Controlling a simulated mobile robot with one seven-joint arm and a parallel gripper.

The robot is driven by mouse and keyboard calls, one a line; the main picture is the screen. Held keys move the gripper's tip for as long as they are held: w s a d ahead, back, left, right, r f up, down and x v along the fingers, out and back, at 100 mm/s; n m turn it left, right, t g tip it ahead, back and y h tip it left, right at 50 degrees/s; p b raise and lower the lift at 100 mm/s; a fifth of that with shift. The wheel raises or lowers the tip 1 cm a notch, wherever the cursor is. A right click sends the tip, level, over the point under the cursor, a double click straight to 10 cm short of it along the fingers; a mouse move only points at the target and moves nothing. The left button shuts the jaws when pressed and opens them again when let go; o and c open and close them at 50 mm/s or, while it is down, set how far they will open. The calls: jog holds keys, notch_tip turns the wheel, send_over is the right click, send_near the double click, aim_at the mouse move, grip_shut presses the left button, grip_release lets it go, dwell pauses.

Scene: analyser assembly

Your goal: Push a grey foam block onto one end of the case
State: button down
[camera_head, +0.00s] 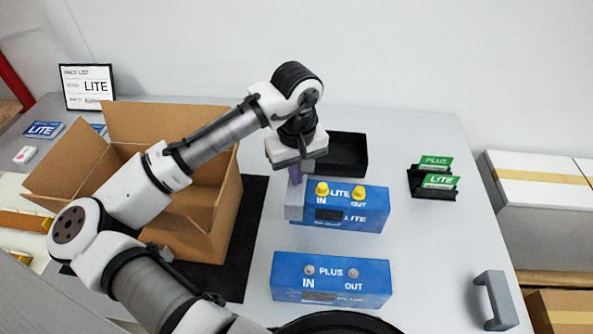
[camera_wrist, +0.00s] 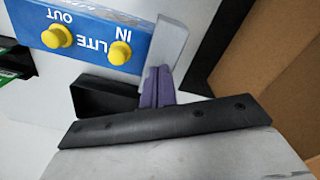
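The blue LITE case (camera_head: 352,212) stands on the grey table, with two yellow caps marked IN and OUT; in the wrist view it is at the upper left (camera_wrist: 88,30). A grey foam block (camera_head: 295,203) is at the case's left end, by the IN side, and seems to touch it; it also shows in the wrist view (camera_wrist: 168,45). My gripper (camera_wrist: 158,86) has its purple fingers close together on this block. A second grey foam block (camera_head: 496,299), with a recess, lies apart at the table's right front. A blue PLUS case (camera_head: 331,280) stands in front of the LITE case.
An open cardboard box (camera_head: 222,225) stands left on a black mat (camera_head: 252,240). A black tray (camera_head: 348,155) is behind the LITE case. Green PLUS and LITE cards stand in black holders (camera_head: 436,190) at the right. The table between PLUS case and second foam block is clear.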

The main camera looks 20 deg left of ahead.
aim_at(299, 189)
jog(key=shift+s+d+f+b, duration=0.15)
jog(key=shift+s+f+b, duration=0.05)
jog(key=shift+f+b, duration=0.25)
jog(key=shift+s+d+f+b, duration=0.15)
jog(key=shift+f+b, duration=0.25)
jog(key=shift+f, duration=0.2)
jog(key=shift+s+d+f+b, duration=0.15)
jog(key=shift+s+f+b, duration=0.05)
jog(key=shift+f+b, duration=0.25)
dwell(1.2)
dwell(0.4)
notch_tip(299, 189, up, 2)
jog(key=shift+w+a+p, duration=0.1)
jog(key=shift+p, duration=1.05)
jog(key=r+p, duration=0.1)
jog(key=p, duration=0.1)
jog(key=w+r+p, duration=0.1)
jog(key=r, duration=0.1)
jog(key=shift+a+r+p, duration=0.15)
jog(key=shift+p, duration=0.2)
jog(key=shift+a+r, duration=0.15)
